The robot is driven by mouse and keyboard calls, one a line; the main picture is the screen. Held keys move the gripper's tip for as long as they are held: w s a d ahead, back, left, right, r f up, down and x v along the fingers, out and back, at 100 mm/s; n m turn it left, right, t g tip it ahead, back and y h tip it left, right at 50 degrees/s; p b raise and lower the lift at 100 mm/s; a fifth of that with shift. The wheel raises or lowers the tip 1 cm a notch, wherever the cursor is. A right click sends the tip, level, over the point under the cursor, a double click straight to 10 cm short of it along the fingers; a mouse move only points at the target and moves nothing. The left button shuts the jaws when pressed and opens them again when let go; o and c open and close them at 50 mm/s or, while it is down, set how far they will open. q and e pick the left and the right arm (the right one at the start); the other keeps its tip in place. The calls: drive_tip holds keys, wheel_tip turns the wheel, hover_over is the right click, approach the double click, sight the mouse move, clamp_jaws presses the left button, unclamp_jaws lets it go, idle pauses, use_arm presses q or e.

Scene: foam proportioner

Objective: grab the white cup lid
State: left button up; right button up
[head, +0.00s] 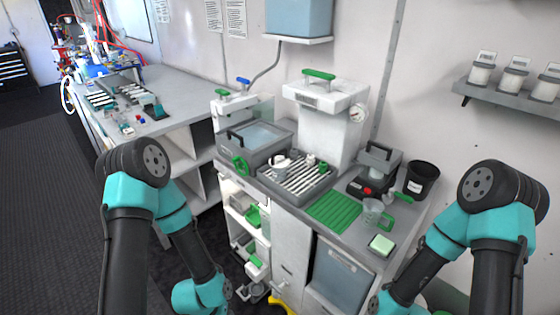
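A small white round piece (281,164) sits on the slatted grey rack (318,189) in the middle of the counter. It may be the white cup lid, but it is too small to tell. Small grey and green fittings stand beside it on the rack. Neither of my grippers shows. My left arm runs down past the bottom edge left of the cabinet. My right arm runs down past the bottom edge near the counter's right front.
A grey lidded bin (255,140), clear jug (374,214), green ribbed mat (334,210), pale green sponge (381,245) and black pot (421,180) crowd the counter. White-topped jars (513,80) stand on the right wall shelf (520,100). A white dispenser (326,120) rises behind the rack.

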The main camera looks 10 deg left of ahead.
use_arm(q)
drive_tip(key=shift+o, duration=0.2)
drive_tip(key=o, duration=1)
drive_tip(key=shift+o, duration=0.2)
